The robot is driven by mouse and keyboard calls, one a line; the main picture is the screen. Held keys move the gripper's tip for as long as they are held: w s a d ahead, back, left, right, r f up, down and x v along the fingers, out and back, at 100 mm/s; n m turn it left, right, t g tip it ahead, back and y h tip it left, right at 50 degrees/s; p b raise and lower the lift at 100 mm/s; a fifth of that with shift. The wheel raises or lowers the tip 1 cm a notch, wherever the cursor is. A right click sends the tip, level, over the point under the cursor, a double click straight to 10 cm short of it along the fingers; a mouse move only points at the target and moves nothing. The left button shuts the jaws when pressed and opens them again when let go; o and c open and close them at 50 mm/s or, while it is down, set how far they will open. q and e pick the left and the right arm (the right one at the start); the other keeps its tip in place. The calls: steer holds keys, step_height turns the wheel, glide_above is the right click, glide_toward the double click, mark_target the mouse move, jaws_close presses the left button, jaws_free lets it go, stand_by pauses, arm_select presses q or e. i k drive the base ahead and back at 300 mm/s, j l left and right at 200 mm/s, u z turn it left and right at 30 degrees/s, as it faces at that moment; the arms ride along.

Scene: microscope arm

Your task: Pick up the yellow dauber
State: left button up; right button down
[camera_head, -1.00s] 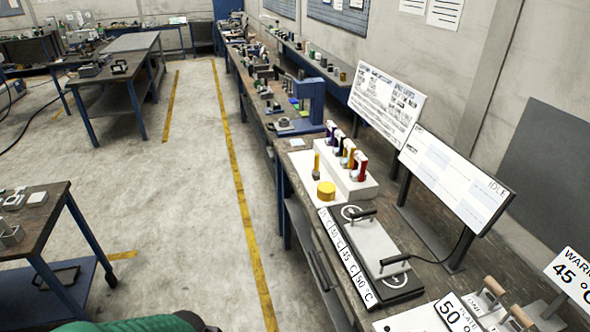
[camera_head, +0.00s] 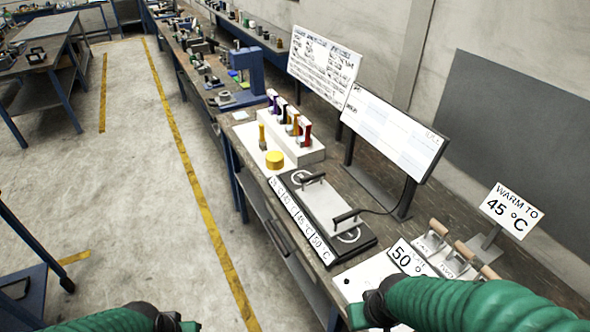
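A slim yellow dauber-like stick (camera_head: 262,136) stands upright on a white sheet (camera_head: 246,134) on the bench. A round yellow pot (camera_head: 274,159) sits just in front of it. A white block (camera_head: 305,152) beside them holds several upright handled items, purple, dark, yellow (camera_head: 292,123) and red (camera_head: 305,133). I cannot tell for sure which yellow item is the dauber. My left gripper (camera_head: 178,322) shows at the bottom edge, off the bench and far from these things. My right gripper (camera_head: 362,312) is low over the bench's near part. Both are too cropped to tell their opening.
A hot-plate-like device (camera_head: 328,208) with two black handles lies between my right gripper and the yellow things. Wooden-handled stamps (camera_head: 455,258), a 50 °C sign (camera_head: 408,262), a 45 °C sign (camera_head: 511,210) and a tilted screen (camera_head: 392,133) stand right. A blue press (camera_head: 246,80) stands behind.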

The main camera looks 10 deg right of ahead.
mark_target(263, 143)
steer(key=z, duration=0.45)
steer(key=i+j+z, duration=0.15)
steer(key=z, duration=0.3)
steer(key=i+j+z, duration=0.1)
steer(key=z, duration=0.4)
steer(key=j+z, duration=0.3)
steer(key=z, duration=0.15)
